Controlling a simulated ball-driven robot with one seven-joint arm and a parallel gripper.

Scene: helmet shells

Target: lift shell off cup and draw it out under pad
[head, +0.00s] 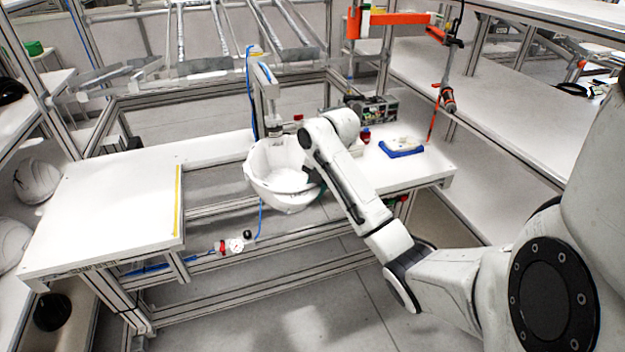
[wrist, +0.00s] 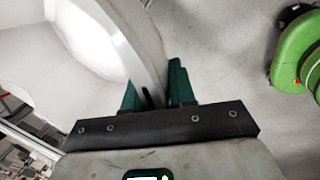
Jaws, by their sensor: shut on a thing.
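The white helmet shell (head: 272,172) is bowl-like, with its open side up, at the front edge of the bench between two white tops. My gripper (head: 316,178) is at the right side of the shell. In the wrist view the green fingertips (wrist: 157,92) are shut on the shell's wall (wrist: 135,32), one on each side. A press arm (head: 265,78) stands behind the shell, and its lower end comes down at the shell's back rim. The pad's face cannot be made out. The cup is hidden by the shell, so I cannot tell whether they touch.
A white bench top (head: 105,215) with a yellow strip is clear at left. At right a blue tray (head: 402,151) and a small red-topped bottle (head: 365,134) stand on the bench. A gauge (head: 235,245) and blue hose hang below the front edge. An orange arm (head: 392,18) carries a hanging tool.

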